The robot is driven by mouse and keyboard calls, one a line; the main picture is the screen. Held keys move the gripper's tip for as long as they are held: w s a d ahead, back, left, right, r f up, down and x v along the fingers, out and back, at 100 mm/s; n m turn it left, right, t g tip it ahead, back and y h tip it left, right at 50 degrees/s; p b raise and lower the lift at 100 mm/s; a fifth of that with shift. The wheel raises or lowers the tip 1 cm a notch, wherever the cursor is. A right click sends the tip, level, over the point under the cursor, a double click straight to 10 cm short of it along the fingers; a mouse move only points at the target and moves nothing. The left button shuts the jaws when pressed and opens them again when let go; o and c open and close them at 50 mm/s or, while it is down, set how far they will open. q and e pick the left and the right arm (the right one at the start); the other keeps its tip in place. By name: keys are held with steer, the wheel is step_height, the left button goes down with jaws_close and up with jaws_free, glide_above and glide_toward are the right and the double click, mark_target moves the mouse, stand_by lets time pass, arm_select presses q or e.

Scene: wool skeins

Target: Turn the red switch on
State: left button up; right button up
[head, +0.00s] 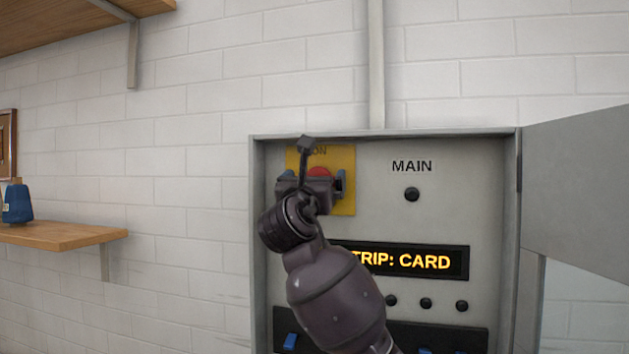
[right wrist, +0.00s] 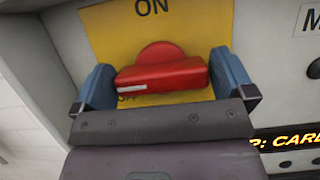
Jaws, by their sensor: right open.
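The red switch (head: 320,172) is a red rotary handle on a yellow plate (head: 346,199) at the upper left of the grey panel. In the right wrist view the red switch (right wrist: 163,73) has its bar lying about crosswise, with a white mark at its left end. "ON" is printed above it, and "OFF" is partly hidden below it. My right gripper (head: 311,184) is in front of the switch. Its blue fingers (right wrist: 160,82) stand open, one on each side of the red bar. I cannot tell whether they touch it. My left gripper is not in view.
The open metal cabinet (head: 258,230) has its door (head: 575,190) swung out to the right. A display (head: 420,262) reads "TRIP: CARD". A black knob (head: 412,194) sits under "MAIN". A wooden shelf (head: 70,236) at left holds a blue skein (head: 17,203).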

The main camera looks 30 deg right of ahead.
steer(key=shift+c, duration=0.2)
steer(key=c, duration=0.6)
steer(key=shift+o, duration=0.2)
steer(key=shift+m, duration=0.5)
steer(key=m+g+h+p, duration=0.1)
steer(key=m+g, duration=0.1)
steer(key=m, duration=0.2)
steer(key=m+g, duration=0.2)
steer(key=m, duration=0.2)
steer(key=m+g+h, duration=0.1)
steer(key=m, duration=0.2)
steer(key=shift+m+g, duration=0.4)
steer(key=m+g, duration=0.1)
steer(key=m, duration=0.4)
steer(key=shift+f+g+y, duration=0.1)
steer(key=shift+g+y, duration=0.3)
steer(key=m+g+y+p, duration=0.1)
steer(key=m, duration=0.3)
steer(key=shift+m, duration=0.4)
